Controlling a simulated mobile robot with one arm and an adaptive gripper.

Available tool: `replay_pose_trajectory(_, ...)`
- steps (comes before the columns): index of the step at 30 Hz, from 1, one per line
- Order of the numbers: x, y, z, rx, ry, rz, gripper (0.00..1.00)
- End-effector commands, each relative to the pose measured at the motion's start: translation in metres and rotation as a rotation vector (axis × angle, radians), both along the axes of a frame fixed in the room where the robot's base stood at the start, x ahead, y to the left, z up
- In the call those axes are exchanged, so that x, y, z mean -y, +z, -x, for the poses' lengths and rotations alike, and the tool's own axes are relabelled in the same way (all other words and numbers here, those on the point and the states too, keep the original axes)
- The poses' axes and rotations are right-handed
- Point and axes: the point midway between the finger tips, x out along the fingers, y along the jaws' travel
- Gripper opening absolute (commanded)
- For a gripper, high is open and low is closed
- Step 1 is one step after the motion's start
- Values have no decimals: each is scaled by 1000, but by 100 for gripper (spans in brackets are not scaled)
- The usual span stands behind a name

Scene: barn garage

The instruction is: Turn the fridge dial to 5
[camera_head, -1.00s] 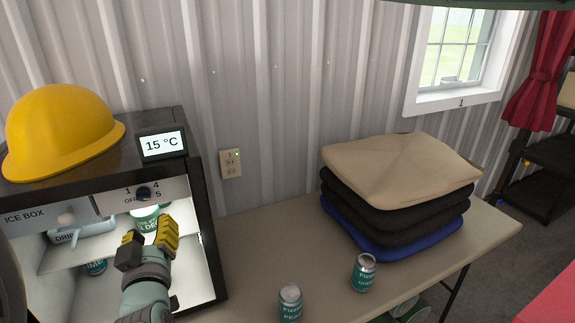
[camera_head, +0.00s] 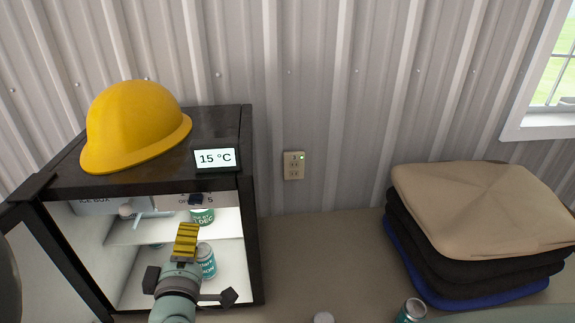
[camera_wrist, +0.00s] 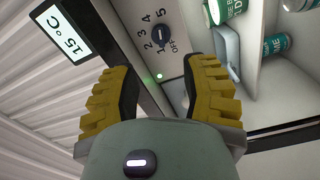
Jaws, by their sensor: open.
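The open fridge (camera_head: 254,240) stands on the table. Its dial (camera_head: 197,200) is a small dark knob on a grey panel at the top of the inside, partly cut off by the fridge's top edge. In the wrist view the dial (camera_wrist: 160,38) shows clearly with 1 to 5 and OFF around it; I cannot tell for sure which mark it points to. My gripper (camera_head: 187,240), with yellow ridged fingers, is in front of the fridge opening, below the dial in the picture. In the wrist view my gripper (camera_wrist: 165,75) is open and empty, with the dial beyond its fingertips and apart from them.
A display (camera_head: 216,159) reading 15 °C sits at the fridge's top front edge. A yellow hard hat (camera_head: 135,125) rests on top. Cans (camera_head: 206,262) stand inside the fridge. Folded cloths (camera_head: 480,215) and another can (camera_head: 411,311) are on the table at right.

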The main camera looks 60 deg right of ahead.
Motion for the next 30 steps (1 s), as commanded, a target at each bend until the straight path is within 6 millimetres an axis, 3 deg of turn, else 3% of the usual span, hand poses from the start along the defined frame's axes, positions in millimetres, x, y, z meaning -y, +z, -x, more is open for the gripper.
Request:
replay_pose_trajectory(18,69,0,-56,1,-4,-1,45)
replay_pose_trajectory(30,85,-1,-70,-2,-3,-2,45)
